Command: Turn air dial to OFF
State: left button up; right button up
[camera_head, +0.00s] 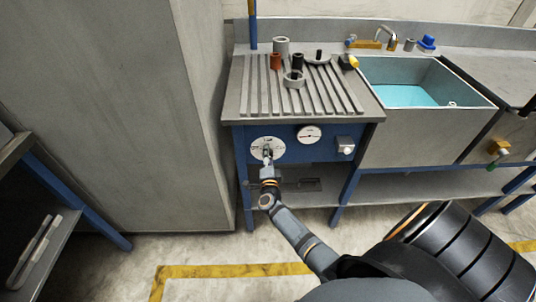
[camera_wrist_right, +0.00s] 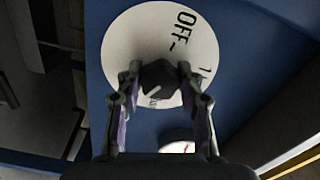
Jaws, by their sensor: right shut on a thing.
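The air dial is a white round plate (camera_head: 258,145) on the blue front panel below the ribbed drainboard. In the right wrist view the plate (camera_wrist_right: 147,35) bears the word OFF at its upper right and a "1" further down the right side. Its dark knob (camera_wrist_right: 160,82) has a pale pointer line that points to the lower left in that view, away from OFF. My right gripper (camera_wrist_right: 158,80) is shut on the knob, one finger on each side; it also shows at the dial in the head view (camera_head: 267,154). My left gripper is not in view.
A small white gauge (camera_head: 309,134) and a square switch box (camera_head: 345,146) sit right of the dial. Several small parts stand on the drainboard (camera_head: 257,104). A sink (camera_head: 413,137) is to the right, and a tall grey cabinet (camera_head: 125,120) stands left.

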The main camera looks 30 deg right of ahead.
dwell(0.4)
jog(key=o, duration=1.2)
jog(key=v, duration=1.2)
jog(key=shift+f, duration=0.1)
jog(key=shift+a+f, duration=0.1)
